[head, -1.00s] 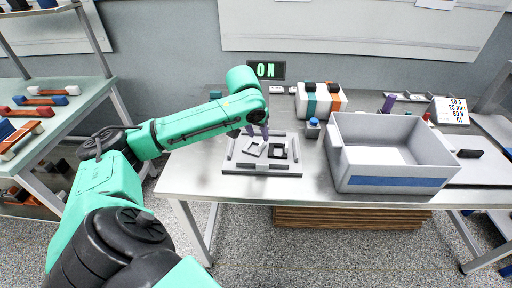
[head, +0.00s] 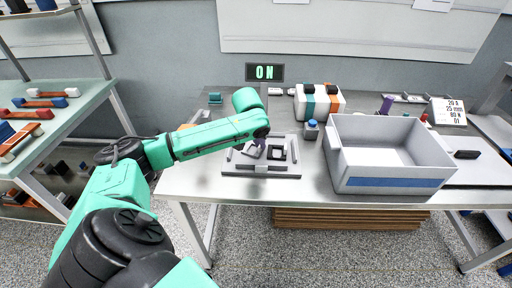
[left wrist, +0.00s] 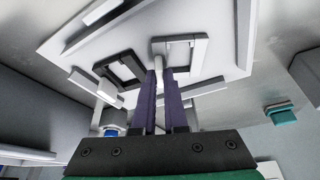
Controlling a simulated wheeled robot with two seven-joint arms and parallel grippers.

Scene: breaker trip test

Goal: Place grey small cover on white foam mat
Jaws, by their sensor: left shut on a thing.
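My left gripper (head: 262,141) is low over the light fixture plate (head: 230,164) on the metal table. In the left wrist view its purple fingers (left wrist: 159,74) are shut at the edge of a light grey square frame, which looks like the grey small cover (left wrist: 198,47). In the head view the cover (head: 250,152) is partly hidden by the gripper. A dark square frame (head: 278,150) sits beside it on the plate. A pale flat sheet (head: 486,172) right of the bin may be the white foam mat; I cannot tell for sure. My right gripper is not in view.
A large grey bin (head: 392,184) stands right of the plate. A blue-topped button box (head: 311,130) is between them. A dark block (head: 467,154) lies on the right sheet.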

